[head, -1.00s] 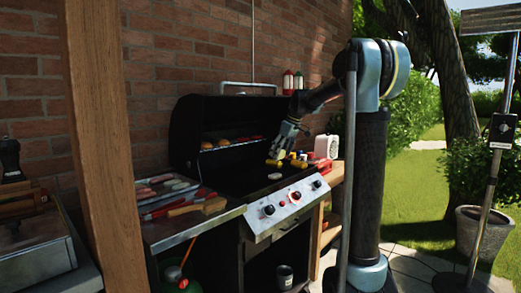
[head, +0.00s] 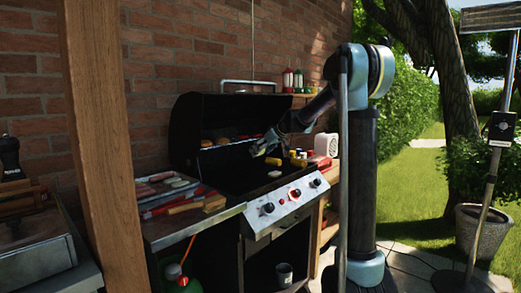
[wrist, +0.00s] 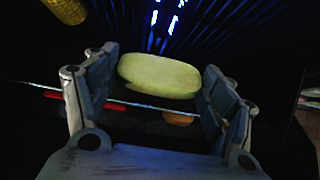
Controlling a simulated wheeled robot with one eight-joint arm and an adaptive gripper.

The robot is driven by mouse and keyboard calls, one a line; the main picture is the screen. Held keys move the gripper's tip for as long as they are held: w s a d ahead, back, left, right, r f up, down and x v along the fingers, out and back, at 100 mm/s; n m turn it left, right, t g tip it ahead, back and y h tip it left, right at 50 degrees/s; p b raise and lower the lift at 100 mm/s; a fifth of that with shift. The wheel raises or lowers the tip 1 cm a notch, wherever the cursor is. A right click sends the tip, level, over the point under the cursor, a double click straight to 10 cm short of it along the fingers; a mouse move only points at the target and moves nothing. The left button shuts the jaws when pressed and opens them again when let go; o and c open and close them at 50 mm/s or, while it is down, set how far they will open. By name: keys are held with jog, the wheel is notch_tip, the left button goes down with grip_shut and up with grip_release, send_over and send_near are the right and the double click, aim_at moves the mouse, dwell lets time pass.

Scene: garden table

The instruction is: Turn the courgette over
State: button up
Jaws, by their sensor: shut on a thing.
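The courgette (wrist: 158,76) is a pale green, rounded slice. In the wrist view it sits between the two fingers of my gripper (wrist: 155,90), which is shut on it, held clear of the grate. The courgette is too small there to make out clearly.
Buns and sausages lie on the upper rack (head: 225,144). A tray of raw food (head: 160,187) and tongs are on the left shelf.

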aim_at(261, 173)
jog(key=shift+f, duration=4.05)
jog(key=shift+f, duration=0.15)
jog(key=o, duration=1.1)
jog(key=shift+o, duration=0.2)
jog(key=shift+d, duration=0.1)
jog(key=shift+y, duration=0.3)
jog(key=v, duration=1.1)
jog(key=shift+s+d, duration=0.2)
jog(key=shift+s, duration=0.15)
